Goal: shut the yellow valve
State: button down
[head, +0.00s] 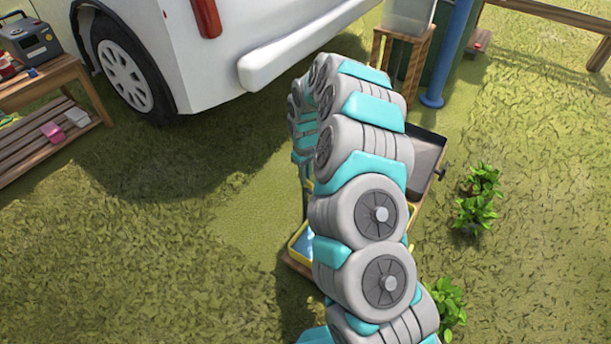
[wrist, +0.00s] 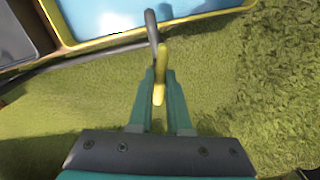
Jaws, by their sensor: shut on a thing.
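The yellow valve (wrist: 162,62) shows in the wrist view as a narrow yellow handle beside a dark grey pipe end (wrist: 151,30). My gripper (wrist: 164,85) has its two teal fingers closed around the yellow handle, one on each side. The handle points down the picture, between the fingers. In the head view my arm hides the valve and my gripper.
A yellow-rimmed tray with a blue inside (wrist: 150,37) lies just beyond the valve; part of it also shows in the head view (head: 291,247). Leafy plants (head: 476,205) stand at right. Open grass lies at left.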

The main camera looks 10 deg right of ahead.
jog(key=m, duration=0.3)
jog(key=shift+d+m, duration=0.1)
jog(key=shift+m, duration=0.3)
jog(key=m, duration=0.3)
jog(key=shift+m+p, duration=0.3)
jog(key=m, duration=0.4)
jog(key=shift+m, duration=1.7)
jog(key=c, duration=0.9)
grip_release()
jog(key=shift+o, duration=0.2)
